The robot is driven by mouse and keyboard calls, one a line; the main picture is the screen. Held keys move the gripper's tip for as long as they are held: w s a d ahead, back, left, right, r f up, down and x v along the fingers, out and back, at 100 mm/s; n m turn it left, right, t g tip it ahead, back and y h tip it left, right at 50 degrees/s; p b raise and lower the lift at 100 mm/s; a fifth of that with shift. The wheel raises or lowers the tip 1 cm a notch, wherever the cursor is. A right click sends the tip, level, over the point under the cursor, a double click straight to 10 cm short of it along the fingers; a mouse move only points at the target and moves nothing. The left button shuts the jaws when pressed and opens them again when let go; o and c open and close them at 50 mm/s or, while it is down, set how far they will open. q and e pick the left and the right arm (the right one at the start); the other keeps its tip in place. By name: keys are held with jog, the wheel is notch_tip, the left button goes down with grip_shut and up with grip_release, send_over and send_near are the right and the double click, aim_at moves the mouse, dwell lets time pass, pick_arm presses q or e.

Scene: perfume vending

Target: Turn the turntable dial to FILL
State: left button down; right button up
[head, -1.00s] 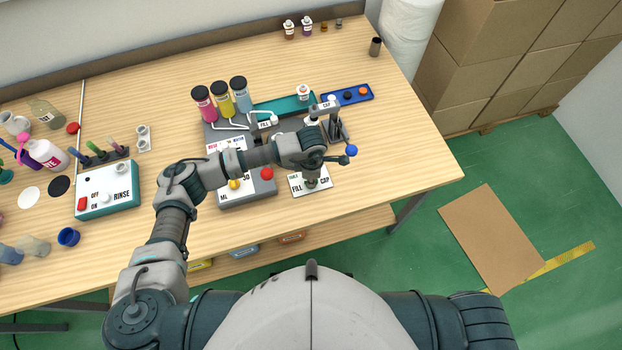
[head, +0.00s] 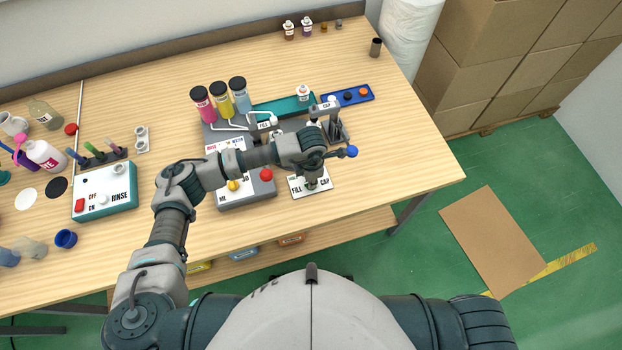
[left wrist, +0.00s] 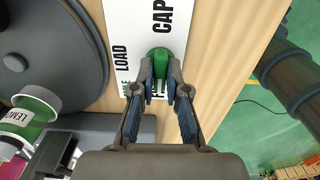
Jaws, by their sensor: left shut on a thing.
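The turntable dial is a green knob (left wrist: 162,58) on a white panel (left wrist: 128,12) printed LOAD and CAP, with a third word partly hidden by my fingers. My left gripper (left wrist: 160,82) is shut on the green dial, one finger on each side of it. In the head view the panel (head: 325,187), marked FILL and CAP, lies near the table's front edge, with my left gripper (head: 312,180) pointing down onto it. The dial's exact pointing direction is hidden by the fingers. My right gripper is out of view.
The dark round turntable (left wrist: 40,45) is beside the panel. A capping press (head: 336,125) with a blue-ball lever (head: 351,151) stands close to my left wrist. Bare tabletop (head: 405,150) lies to the right.

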pick_arm(q)
jog(key=shift+w+r, duration=0.15)
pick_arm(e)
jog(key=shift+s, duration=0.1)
pick_arm(q)
jog(key=c, duration=1.3)
grip_release()
jog(key=shift+o, duration=0.6)
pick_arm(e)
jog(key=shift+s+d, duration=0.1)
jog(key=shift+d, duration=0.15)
pick_arm(q)
notch_tip(320, 180, up, 12)
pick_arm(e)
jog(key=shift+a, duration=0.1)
pick_arm(q)
jog(key=shift+d+f, duration=0.1)
jog(key=shift+f, duration=0.1)
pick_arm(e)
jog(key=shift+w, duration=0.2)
